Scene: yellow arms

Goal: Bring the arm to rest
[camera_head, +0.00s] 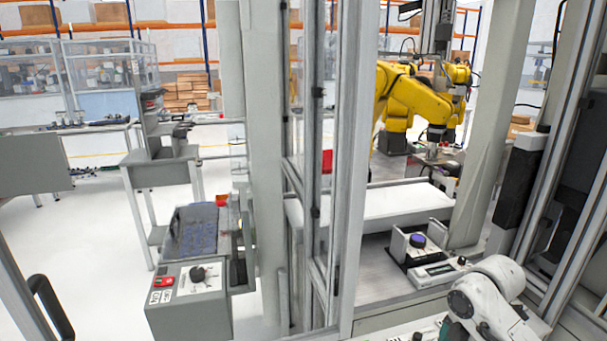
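A white jointed arm (490,301) shows at the bottom right corner, with rounded links that are bent and cut off by the lower edge of the picture. I cannot tell for sure from this view whether it is mine. My gripper is not in view, so its fingers and anything in them are hidden.
A tall metal-framed partition (347,170) stands in the middle. Yellow robot arms (415,100) stand behind it, beyond a white table surface (390,202). A grey control box (192,300) is at lower left. A dark handle (50,305) is at the left edge. Open floor (75,235) lies left.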

